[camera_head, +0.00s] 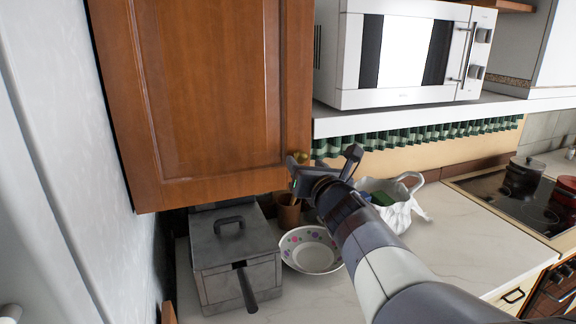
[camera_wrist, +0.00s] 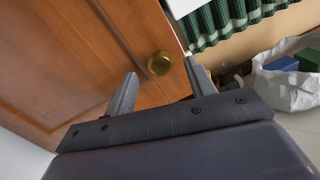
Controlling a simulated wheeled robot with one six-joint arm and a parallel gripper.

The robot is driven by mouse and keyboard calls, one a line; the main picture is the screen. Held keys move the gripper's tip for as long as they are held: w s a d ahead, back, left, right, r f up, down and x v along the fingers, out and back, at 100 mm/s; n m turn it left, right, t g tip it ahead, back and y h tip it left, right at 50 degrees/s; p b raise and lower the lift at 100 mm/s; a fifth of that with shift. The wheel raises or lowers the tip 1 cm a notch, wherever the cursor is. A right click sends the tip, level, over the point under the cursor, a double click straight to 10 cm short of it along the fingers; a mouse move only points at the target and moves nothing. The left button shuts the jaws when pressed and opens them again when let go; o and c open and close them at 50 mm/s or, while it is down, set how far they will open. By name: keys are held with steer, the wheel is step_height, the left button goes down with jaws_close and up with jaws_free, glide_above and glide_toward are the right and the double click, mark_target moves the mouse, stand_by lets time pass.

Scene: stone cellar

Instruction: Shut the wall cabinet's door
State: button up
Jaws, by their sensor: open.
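The wall cabinet's brown wooden door (camera_head: 210,90) fills the upper left of the head view, with a round brass knob (camera_head: 300,157) at its lower right corner. I cannot tell how far the door stands from the cabinet body, which is hidden behind it. My gripper (camera_head: 322,162) is at that corner with its fingers spread. In the wrist view the door (camera_wrist: 80,55) lies at the left. The brass knob (camera_wrist: 159,64) shows beyond and between the open fingertips (camera_wrist: 160,76), and nothing is gripped. Whether a finger touches the door is unclear.
Below the door, a grey lidded fryer (camera_head: 235,262), a flowered bowl (camera_head: 311,250) and a white bag (camera_head: 397,208) stand on the pale counter (camera_head: 460,245). A white microwave (camera_head: 400,52) sits on a shelf (camera_head: 430,112) right of the door. A pale wall (camera_head: 60,130) is close at left.

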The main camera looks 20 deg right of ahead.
jaws_close()
stand_by(0.3)
steer(key=c, duration=1)
jaws_free()
steer(key=shift+c, duration=0.2)
steer(key=o, duration=1.1)
steer(key=shift+c, duration=0.2)
steer(key=s, duration=1.1)
steer(key=shift+a+p, duration=0.35)
steer(key=shift+p, duration=0.05)
steer(key=shift+w, duration=0.2)
